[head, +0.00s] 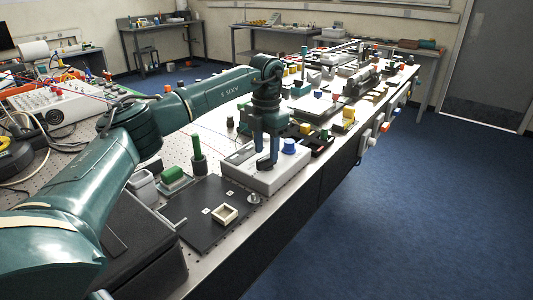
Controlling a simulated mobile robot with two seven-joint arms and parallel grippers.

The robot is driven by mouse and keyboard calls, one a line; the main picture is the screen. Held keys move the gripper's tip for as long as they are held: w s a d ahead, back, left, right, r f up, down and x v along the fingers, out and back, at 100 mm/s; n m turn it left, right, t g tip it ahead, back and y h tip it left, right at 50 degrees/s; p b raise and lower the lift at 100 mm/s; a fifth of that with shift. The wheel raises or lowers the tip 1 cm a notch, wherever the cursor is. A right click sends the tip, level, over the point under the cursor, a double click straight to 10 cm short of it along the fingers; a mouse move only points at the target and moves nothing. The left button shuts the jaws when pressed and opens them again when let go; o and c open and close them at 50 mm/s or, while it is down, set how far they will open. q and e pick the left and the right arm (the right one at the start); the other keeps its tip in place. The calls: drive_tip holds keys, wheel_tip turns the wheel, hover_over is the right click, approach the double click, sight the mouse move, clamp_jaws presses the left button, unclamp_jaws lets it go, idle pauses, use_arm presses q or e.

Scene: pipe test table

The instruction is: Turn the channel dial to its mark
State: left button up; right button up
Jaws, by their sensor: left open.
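A white instrument box (266,182) stands on the perforated table. A dark round dial (264,164) is on its top and a blue knob (289,146) stands at its right end. The dark dial seems to be the channel dial; its mark is too small to make out. My left gripper (267,155) points straight down over the dark dial, fingers apart, one to each side of it or just above. Whether the fingers touch the dial cannot be told. The gripper hides part of the box top. My right gripper is not in view.
A dark plate (210,222) with a small cream tray (224,214) lies in front of the box. A green-topped block (173,177) and an upright green-handled post (198,155) stand left of it. Several small parts crowd the table behind. Open blue floor is at right.

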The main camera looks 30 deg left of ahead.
use_arm(q)
drive_tip(key=shift+f, duration=1.2)
drive_tip(key=shift+c, duration=0.5)
clamp_jaws()
